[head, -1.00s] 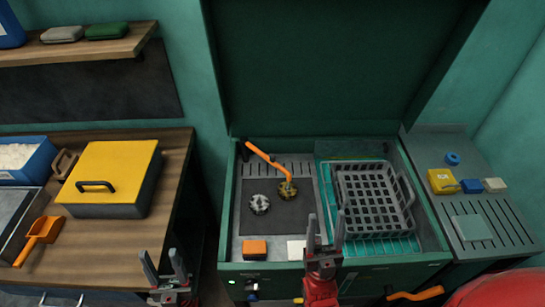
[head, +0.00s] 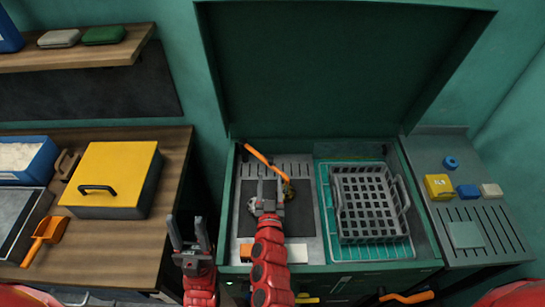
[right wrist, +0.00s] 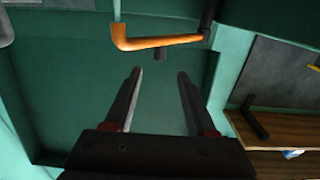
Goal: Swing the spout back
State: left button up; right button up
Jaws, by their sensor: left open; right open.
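The orange spout (head: 264,159) slants from a black pivot at the back left corner of the green unit down to the right, over the dark panel. In the right wrist view the spout (right wrist: 158,41) runs across the top, joined to a dark post at its right, with a bent end at its left. My right gripper (head: 270,186) is open and empty, over the dark panel near the spout's free end. In its wrist view the open fingers (right wrist: 160,74) point toward the spout, apart from it. My left gripper (head: 187,226) is open and empty, left of the unit.
A grey basket (head: 370,205) stands on a teal rack (head: 328,235) in the unit's right half. The raised green lid (head: 340,70) stands behind. A yellow-lidded box (head: 118,172) and an orange scoop (head: 45,235) are on the left wooden bench.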

aim_at(270, 162)
jog(key=shift+w+d+p, duration=0.15)
jog(key=shift+w+p, duration=1.05)
jog(key=shift+w, duration=3.4)
grip_shut()
